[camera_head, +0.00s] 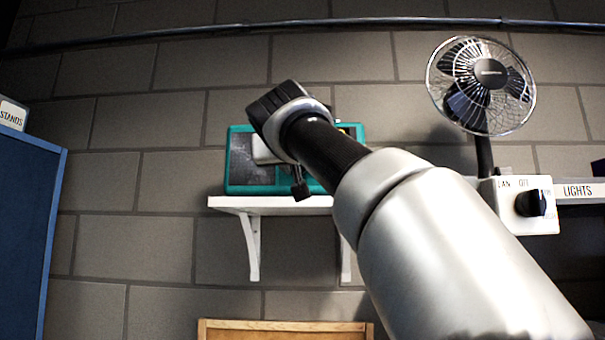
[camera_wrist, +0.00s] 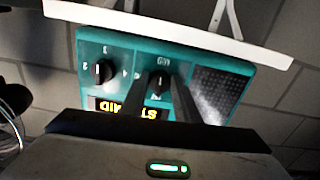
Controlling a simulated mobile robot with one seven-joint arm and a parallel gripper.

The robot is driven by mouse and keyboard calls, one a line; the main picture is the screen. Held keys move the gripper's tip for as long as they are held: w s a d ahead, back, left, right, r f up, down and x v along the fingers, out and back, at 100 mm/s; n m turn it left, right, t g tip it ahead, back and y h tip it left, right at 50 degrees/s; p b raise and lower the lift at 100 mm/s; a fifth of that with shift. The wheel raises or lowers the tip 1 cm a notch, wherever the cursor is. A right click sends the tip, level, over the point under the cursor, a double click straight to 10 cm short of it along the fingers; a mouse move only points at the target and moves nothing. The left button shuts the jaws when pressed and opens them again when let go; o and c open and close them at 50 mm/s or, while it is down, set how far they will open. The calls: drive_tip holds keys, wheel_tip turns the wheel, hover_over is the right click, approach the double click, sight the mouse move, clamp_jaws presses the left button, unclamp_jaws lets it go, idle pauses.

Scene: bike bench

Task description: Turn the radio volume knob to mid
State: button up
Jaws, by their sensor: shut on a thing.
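A teal radio (camera_head: 229,160) sits on a white wall shelf (camera_head: 235,203) in the head view. My gripper (camera_head: 262,150) is in front of it, and my arm hides much of its right part. In the wrist view the radio (camera_wrist: 125,45) appears upside down, with two black knobs, a lit yellow display (camera_wrist: 128,107) and a dark speaker panel. My gripper (camera_wrist: 160,88) has its two dark fingers on either side of the middle knob (camera_wrist: 160,80), shut on it. A light mark on this knob points roughly toward a small label, hard to read. The other knob (camera_wrist: 103,71), marked with numbers, stands free.
A caged fan (camera_head: 480,85) stands at the right, above a white switch box (camera_head: 525,204) with a black knob, near a LIGHTS label (camera_head: 577,190). A blue panel (camera_head: 42,220) is at the left. A wooden board edge (camera_head: 285,330) shows below the shelf.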

drive_tip(key=shift+r+m, duration=0.25)
drive_tip(key=shift+m, duration=0.35)
drive_tip(key=o, duration=0.8)
drive_tip(key=shift+o, duration=1.1)
drive_tip(key=shift+f, duration=0.1)
drive_tip(key=shift+f, duration=0.1)
